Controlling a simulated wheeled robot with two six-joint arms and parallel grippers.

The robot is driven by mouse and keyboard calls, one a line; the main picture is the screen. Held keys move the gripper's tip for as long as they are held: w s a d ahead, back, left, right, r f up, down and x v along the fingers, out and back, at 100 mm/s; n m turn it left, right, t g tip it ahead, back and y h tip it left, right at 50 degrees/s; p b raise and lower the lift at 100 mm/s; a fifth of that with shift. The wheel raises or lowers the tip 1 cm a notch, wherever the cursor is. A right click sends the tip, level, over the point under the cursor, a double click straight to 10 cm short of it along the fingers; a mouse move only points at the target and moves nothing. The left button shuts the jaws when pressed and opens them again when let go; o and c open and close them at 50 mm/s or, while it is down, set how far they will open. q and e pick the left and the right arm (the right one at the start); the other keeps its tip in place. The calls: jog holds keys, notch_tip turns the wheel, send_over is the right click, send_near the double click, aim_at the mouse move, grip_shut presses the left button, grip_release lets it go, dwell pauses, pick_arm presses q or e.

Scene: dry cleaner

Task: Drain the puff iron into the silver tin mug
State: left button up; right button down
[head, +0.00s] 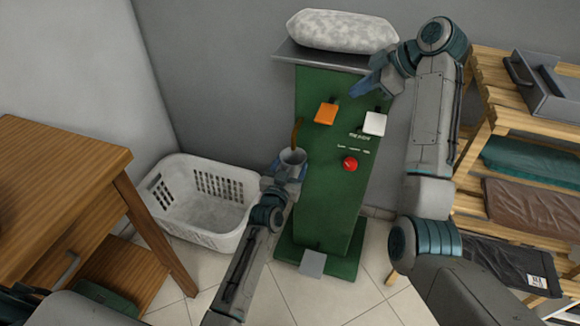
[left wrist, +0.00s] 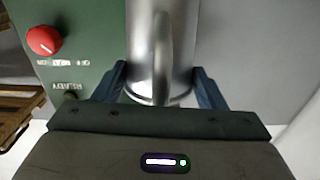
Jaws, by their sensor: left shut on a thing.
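The puff iron (head: 318,190) is a tall green machine with a pale padded top (head: 342,30). Its front has an orange handle (head: 326,113), a white handle (head: 374,123) and a red knob (head: 350,163). A copper-brown spout (head: 296,132) comes off its left side. My left gripper (head: 290,170) is shut on the silver tin mug (head: 293,156), whose open top faces up under the spout. In the left wrist view the mug (left wrist: 148,45) stands between the blue fingers. My right gripper (head: 366,87) is above the handles, apart from the white one; its jaw opening is unclear.
A white laundry basket (head: 245,185) stands on the floor left of the machine. A wooden table (head: 60,170) is at the left. A wooden rack (head: 495,115) with folded cloths and a grey tray is at the right.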

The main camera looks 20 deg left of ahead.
jog(key=r+m+g, duration=0.1)
jog(key=r+g, duration=0.1)
send_over(330, 113)
jog(key=shift+d+f+y, duration=0.25)
jog(key=shift+y, duration=0.05)
jog(key=shift+a+f, duration=0.1)
jog(key=shift+a, duration=0.2)
jog(key=shift+f, duration=2.65)
jog(key=shift+f, duration=0.2)
